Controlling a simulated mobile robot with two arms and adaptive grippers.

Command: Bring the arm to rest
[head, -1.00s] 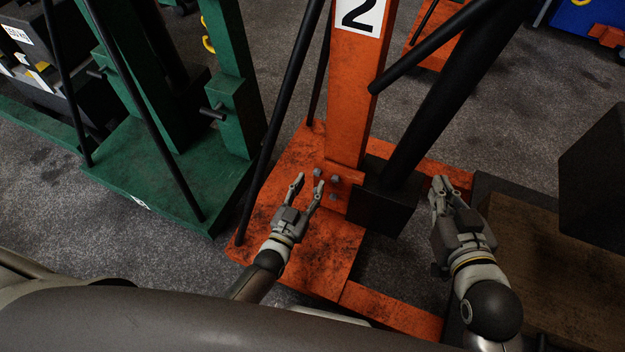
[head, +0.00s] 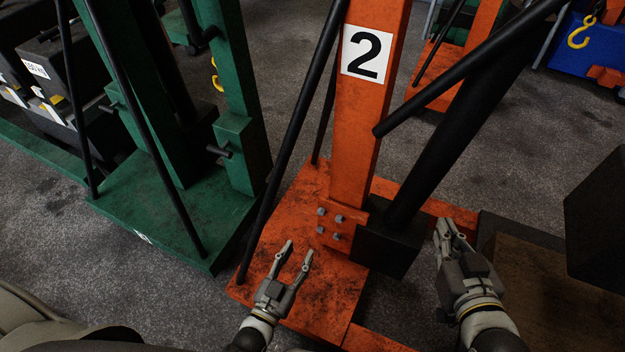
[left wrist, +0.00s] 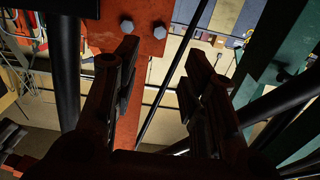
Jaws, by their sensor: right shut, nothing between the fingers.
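My left gripper (head: 296,262) is in the lower middle of the head view, over the orange base plate. Its two fingers are spread apart with nothing between them. In the left wrist view the fingers (left wrist: 165,70) are also apart, with orange metal and bolts beyond them. My right gripper (head: 445,232) is to the right, beside the black block at the foot of the orange jack. Its fingers are together and hold nothing. The orange jack (head: 365,110) with the number 2 plate (head: 366,54) stands upright between and beyond my grippers.
A green jack (head: 236,105) stands on its base at the left. A black slanted cylinder (head: 440,140) and bar rise above my right gripper. A dark block (head: 598,220) stands at the far right above a brown board (head: 545,290). Grey floor (head: 540,125) is open behind.

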